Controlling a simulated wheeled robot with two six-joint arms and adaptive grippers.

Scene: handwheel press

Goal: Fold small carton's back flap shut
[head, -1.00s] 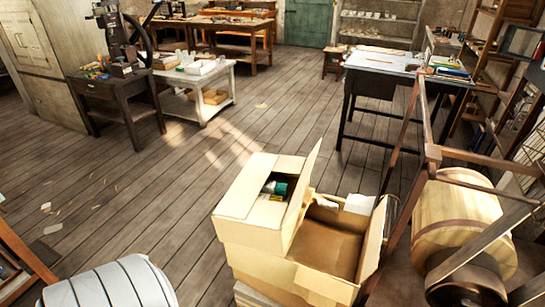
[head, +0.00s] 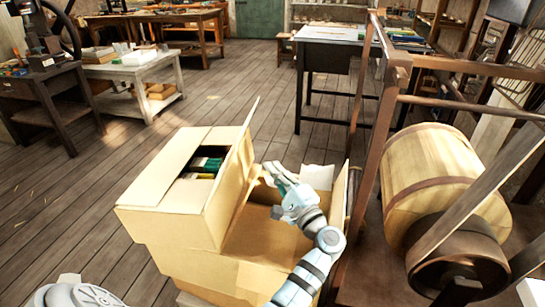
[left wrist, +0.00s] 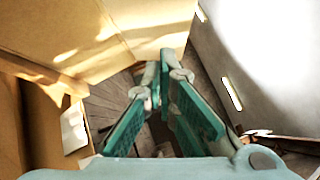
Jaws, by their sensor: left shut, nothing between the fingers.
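The small carton (head: 165,205) is a tan box at the left of the stack in the head view. Some of its top lies flat, and dark green and yellow contents (head: 205,166) show through the gap. One tall flap (head: 236,160) on its right side stands up, tilted outward. My left gripper (head: 272,172) is shut and empty, just right of this flap and above an open carton. In the left wrist view, its green-padded fingers (left wrist: 165,75) point past tan cardboard (left wrist: 70,45). I cannot tell if it touches the flap. My right gripper is not in view.
The open carton (head: 262,238) lies below and right of the small one, its right flap (head: 340,195) raised. A wooden frame (head: 368,110) and a barrel (head: 425,180) stand close on the right. Plank floor (head: 70,205) is clear to the left.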

